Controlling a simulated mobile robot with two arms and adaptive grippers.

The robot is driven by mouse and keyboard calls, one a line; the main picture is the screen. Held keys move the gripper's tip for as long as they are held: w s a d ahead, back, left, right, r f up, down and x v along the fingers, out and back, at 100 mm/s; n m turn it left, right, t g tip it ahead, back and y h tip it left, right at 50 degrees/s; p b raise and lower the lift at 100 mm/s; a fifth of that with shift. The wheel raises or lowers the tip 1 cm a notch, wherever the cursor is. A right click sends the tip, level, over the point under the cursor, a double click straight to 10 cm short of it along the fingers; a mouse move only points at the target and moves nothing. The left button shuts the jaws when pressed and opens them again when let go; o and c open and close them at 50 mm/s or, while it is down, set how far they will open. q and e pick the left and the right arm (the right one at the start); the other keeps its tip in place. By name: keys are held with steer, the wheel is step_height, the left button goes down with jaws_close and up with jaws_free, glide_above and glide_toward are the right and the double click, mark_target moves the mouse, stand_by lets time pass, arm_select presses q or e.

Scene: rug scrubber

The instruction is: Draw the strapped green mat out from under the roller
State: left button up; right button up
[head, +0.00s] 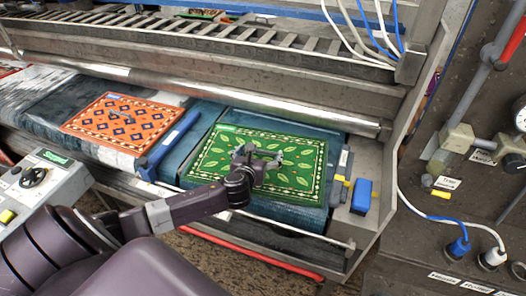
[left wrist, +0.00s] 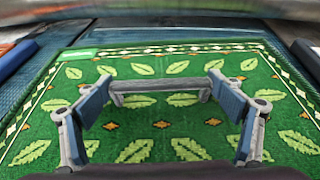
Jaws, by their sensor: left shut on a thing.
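The green mat (head: 225,148), with pale leaves and a dotted border, lies flat on the blue belt. Its far border shows in front of the steel roller (head: 230,95), with a strip of belt between them. In the left wrist view the mat (left wrist: 70,115) fills most of the picture, with the roller (left wrist: 160,10) across the top. My left gripper (head: 258,155) is low over the mat's middle. Its fingers (left wrist: 160,95) are on the two ends of a grey bar (left wrist: 150,87) that spans between them. How the bar joins the mat is not clear. My right gripper is out of view.
An orange patterned mat (head: 125,122) lies left, past a blue bar (head: 170,140). A blue block (head: 362,196) sits at the right end. A red rail (head: 255,256) runs below the front edge. A control box (head: 40,185) stands at left, a dark panel (head: 450,190) at right.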

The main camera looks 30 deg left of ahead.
arm_select(q)
steer(key=shift+s+d, duration=0.1)
steer(key=shift+s, duration=0.15)
steer(key=o, duration=1.2)
steer(key=shift+w, duration=0.1)
steer(key=shift+o, duration=1.3)
steer(key=shift+s, duration=0.2)
steer(key=v, duration=1.1)
steer(key=shift+s+d+r, duration=0.15)
steer(key=shift+s+r, duration=0.05)
steer(key=shift+r, duration=0.05)
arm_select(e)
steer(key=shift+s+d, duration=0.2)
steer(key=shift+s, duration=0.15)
